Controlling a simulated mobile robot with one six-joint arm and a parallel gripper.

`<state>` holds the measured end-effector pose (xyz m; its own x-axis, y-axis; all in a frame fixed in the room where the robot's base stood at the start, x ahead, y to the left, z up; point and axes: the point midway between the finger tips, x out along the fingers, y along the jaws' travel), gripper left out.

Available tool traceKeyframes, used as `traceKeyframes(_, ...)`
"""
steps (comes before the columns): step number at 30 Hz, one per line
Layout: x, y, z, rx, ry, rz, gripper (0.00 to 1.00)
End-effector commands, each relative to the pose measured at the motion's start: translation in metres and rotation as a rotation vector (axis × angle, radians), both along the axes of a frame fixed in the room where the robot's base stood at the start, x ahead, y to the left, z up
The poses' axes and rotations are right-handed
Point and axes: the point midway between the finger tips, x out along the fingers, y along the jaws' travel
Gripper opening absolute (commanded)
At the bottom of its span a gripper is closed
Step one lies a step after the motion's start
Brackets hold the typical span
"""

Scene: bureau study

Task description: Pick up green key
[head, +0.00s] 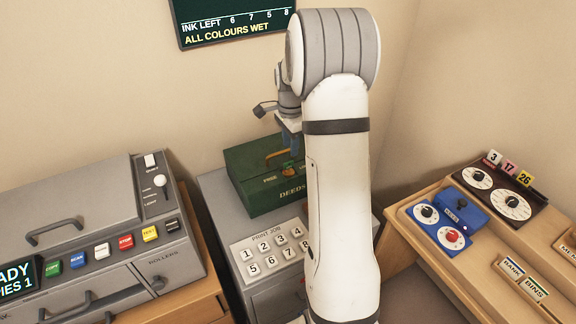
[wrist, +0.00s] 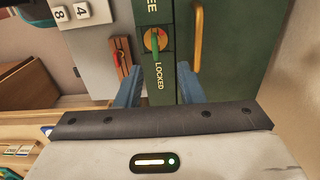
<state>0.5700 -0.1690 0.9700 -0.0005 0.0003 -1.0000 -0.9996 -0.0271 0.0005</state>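The green key (wrist: 155,42) sits in a round red-and-yellow lock plate on the front of the dark green deeds box (head: 262,200). The word LOCKED is printed beside it in the wrist view. My gripper (wrist: 159,67) is open, with its two blue fingers apart and the key between and beyond their tips. Nothing is held, and I cannot tell the exact gap to the key. In the head view my gripper (head: 291,142) hangs over the box by its brass handle (head: 277,154). My arm hides the right part of the box.
The box stands on a grey cabinet with a numbered PRINT JOB keypad (head: 270,248). A small red-brown piece (wrist: 121,62) lies beside the box in the wrist view. A grey copier (head: 75,200) stands left; a wooden desk with a blue dial box (head: 440,220) stands right. Walls close the corner behind.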

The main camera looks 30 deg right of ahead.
Motion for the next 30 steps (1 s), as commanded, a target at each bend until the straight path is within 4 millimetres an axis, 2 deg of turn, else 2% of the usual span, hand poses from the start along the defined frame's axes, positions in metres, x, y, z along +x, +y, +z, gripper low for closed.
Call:
traceKeyframes(15,-0.006,0.009,-0.065,0.0,0.002,0.004,0.34)
traceKeyframes(24,-0.006,0.009,-0.069,0.0,0.0,0.005,0.34)
traceKeyframes(30,-0.006,0.009,-0.069,0.0,0.0,0.006,0.17)
